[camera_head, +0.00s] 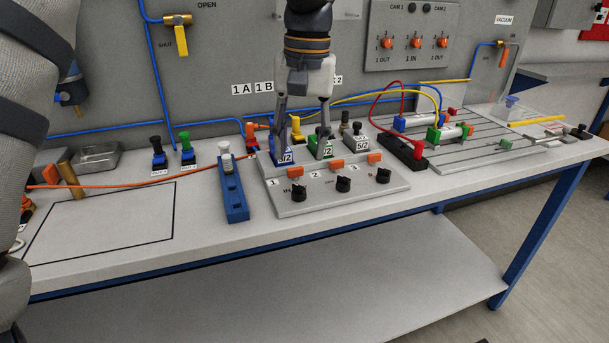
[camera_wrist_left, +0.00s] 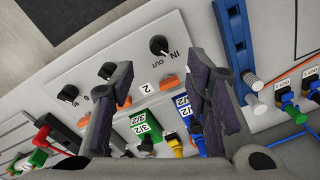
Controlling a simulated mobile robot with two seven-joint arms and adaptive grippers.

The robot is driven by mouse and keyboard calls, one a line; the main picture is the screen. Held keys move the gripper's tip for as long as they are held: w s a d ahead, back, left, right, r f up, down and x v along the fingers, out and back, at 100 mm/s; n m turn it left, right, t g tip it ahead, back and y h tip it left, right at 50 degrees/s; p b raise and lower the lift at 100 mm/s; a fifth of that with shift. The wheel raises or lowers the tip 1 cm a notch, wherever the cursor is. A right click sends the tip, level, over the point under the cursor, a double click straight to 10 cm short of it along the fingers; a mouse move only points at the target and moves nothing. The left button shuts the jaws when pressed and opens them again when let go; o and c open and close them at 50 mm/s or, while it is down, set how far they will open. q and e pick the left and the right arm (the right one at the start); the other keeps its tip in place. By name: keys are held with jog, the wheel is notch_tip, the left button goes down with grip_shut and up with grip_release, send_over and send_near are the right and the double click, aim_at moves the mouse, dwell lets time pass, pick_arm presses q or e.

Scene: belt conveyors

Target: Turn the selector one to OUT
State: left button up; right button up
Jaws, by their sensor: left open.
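Selector one (camera_head: 299,194) is a black knob on the grey sloped panel, at the left of a row of three. In the left wrist view, selector one (camera_wrist_left: 159,45) has IN and OUT printed beside it, and its pale mark appears to face IN. My left gripper (camera_head: 305,135) hangs fingers down over the valve blocks behind the knobs. In the left wrist view, the left gripper (camera_wrist_left: 152,72) has its fingers wide apart with nothing between them, and selector one lies beyond the tips. No contact with the knob shows. My right gripper is not in view.
Selector two (camera_head: 343,184) and selector three (camera_head: 383,175) stand right of selector one. A blue block (camera_head: 233,190) stands close on its left. Valve blocks and raised red, yellow and blue hoses crowd the area behind. The outlined bench area (camera_head: 105,222) at left is clear.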

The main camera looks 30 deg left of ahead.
aim_at(300, 186)
pick_arm(q)
jog(key=f, duration=0.8)
jog(key=shift+w+a+f, duration=0.1)
jog(key=shift+a+f, duration=0.1)
jog(key=shift+f, duration=0.05)
grip_shut()
